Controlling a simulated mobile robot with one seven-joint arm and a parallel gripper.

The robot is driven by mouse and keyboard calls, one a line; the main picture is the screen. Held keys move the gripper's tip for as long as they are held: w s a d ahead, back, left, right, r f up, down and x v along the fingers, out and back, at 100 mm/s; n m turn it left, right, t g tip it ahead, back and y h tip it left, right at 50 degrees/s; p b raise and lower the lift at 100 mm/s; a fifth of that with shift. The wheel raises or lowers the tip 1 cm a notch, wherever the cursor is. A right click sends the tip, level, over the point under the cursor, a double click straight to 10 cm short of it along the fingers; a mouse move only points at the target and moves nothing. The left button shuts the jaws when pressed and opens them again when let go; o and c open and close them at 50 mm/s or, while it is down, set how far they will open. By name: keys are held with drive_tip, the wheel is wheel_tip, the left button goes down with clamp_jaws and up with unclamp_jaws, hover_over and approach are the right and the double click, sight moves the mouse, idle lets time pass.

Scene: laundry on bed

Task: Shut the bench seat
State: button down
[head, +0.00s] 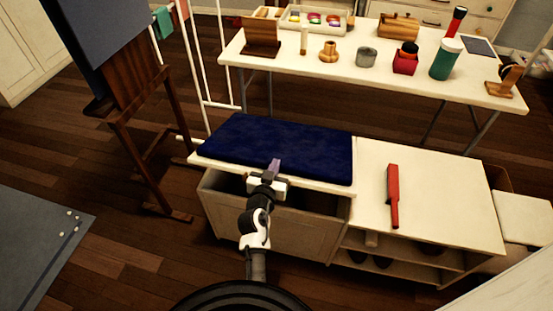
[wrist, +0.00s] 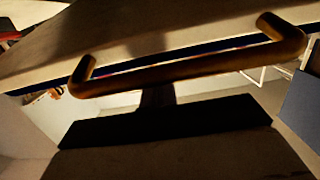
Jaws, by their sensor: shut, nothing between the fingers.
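The bench seat is a pale lid with a dark blue cushion (head: 285,148) on top, in the middle of the head view. Its front edge stands a little above the box (head: 270,222), and a dark gap shows below it at the left. My gripper (head: 275,167) is shut and empty at the front edge of the seat, near its middle. In the wrist view a brown bar handle (wrist: 190,72) crosses the picture close to my gripper (wrist: 157,97). Whether the fingers touch the handle or the lid I cannot tell.
A red-handled tool (head: 393,195) lies on the white top right of the seat. A white table (head: 290,72) with several jars and boxes stands behind. A wooden easel (head: 150,110) stands at the left. The floor (head: 125,245) at front left is partly clear.

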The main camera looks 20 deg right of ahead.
drive_tip(key=f+b, duration=0.1)
drive_tip(key=s+f+b, duration=0.1)
drive_tip(key=f+b, duration=0.1)
drive_tip(key=a+f+b, duration=0.1)
drive_tip(key=f, duration=0.1)
drive_tip(key=shift+s+a+b, duration=0.1)
drive_tip(key=shift+s+b, duration=0.3)
